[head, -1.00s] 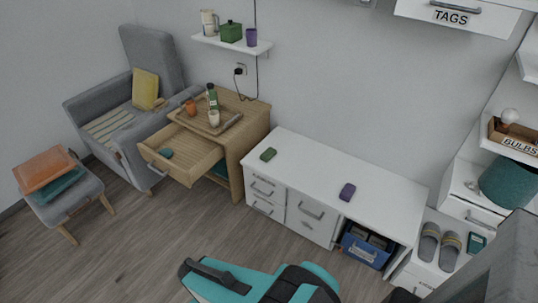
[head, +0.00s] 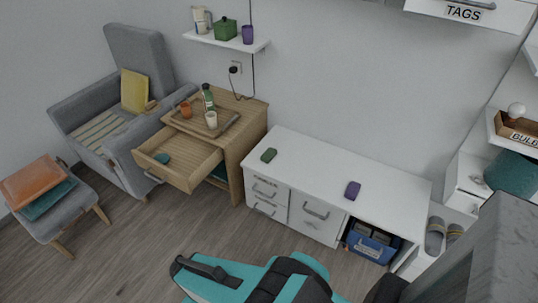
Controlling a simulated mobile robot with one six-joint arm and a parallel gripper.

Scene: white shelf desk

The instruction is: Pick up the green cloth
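A small dark green cloth (head: 268,155) lies flat on the left part of the white desk top (head: 325,172), near its left end. Nothing covers it. Part of my own teal and black arm shows at the bottom edge, below and in front of the desk and apart from the cloth. I cannot make out my gripper's fingers in this view.
An open wooden drawer (head: 180,160) juts out left of the desk, with a teal item (head: 162,158) inside. A blue bin (head: 370,244) stands under the desk's right side. The grey floor (head: 130,245) in front is clear.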

